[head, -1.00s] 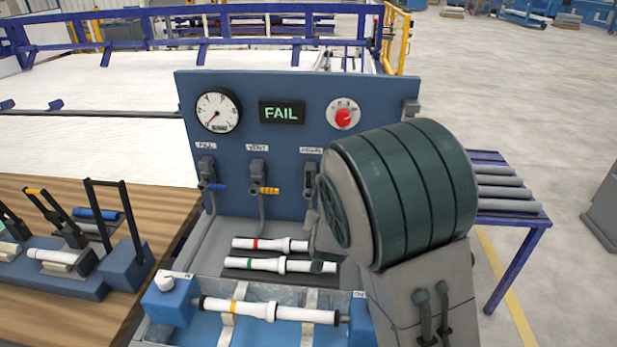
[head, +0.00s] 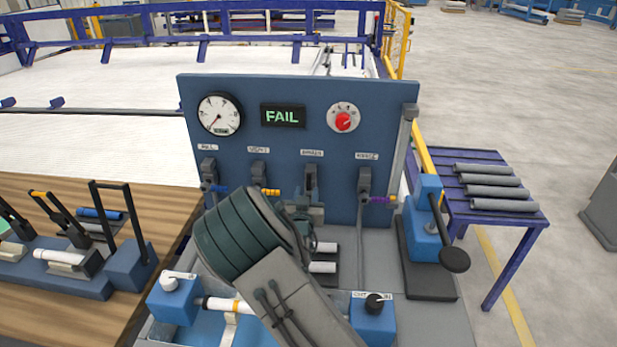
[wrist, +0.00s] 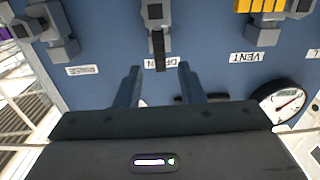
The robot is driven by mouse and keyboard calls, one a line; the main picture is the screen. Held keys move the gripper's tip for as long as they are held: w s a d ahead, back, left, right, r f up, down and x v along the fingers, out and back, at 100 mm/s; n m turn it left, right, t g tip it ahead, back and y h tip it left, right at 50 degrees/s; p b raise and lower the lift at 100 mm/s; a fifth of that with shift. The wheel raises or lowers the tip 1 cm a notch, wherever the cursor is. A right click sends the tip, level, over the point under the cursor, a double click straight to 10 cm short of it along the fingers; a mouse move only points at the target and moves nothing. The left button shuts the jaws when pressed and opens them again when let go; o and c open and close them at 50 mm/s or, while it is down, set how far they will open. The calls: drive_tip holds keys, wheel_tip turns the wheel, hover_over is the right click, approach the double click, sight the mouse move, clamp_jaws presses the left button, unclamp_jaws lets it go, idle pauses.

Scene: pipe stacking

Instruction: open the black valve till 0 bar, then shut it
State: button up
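The black valve (head: 310,181) is third from the left on the blue panel, and its handle stands vertical. In the upside-down wrist view, the black valve (wrist: 155,18) is at the top middle, its black lever pointing towards its label. My gripper (wrist: 158,82) is open, one finger on each side of that label, with nothing visibly held. The lever's end lies between the finger lines; I see no contact. In the head view, my arm hides most of the gripper. The dial gauge (head: 220,114) has its needle at lower left, near the low end; exact pressure is unreadable.
Blue (head: 217,188), yellow (head: 268,191) and purple (head: 383,200) valve handles stick out sideways nearby. The display (head: 283,115) reads FAIL, beside a red knob (head: 343,121). A black-handled lever press (head: 428,245) stands right. A white pipe (head: 216,304) lies partly behind my arm.

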sight(309, 182)
drive_tip(key=w+p, duration=0.2)
drive_tip(key=w, duration=0.4)
drive_tip(key=shift+w+d, duration=0.1)
drive_tip(key=shift+w, duration=0.3)
clamp_jaws()
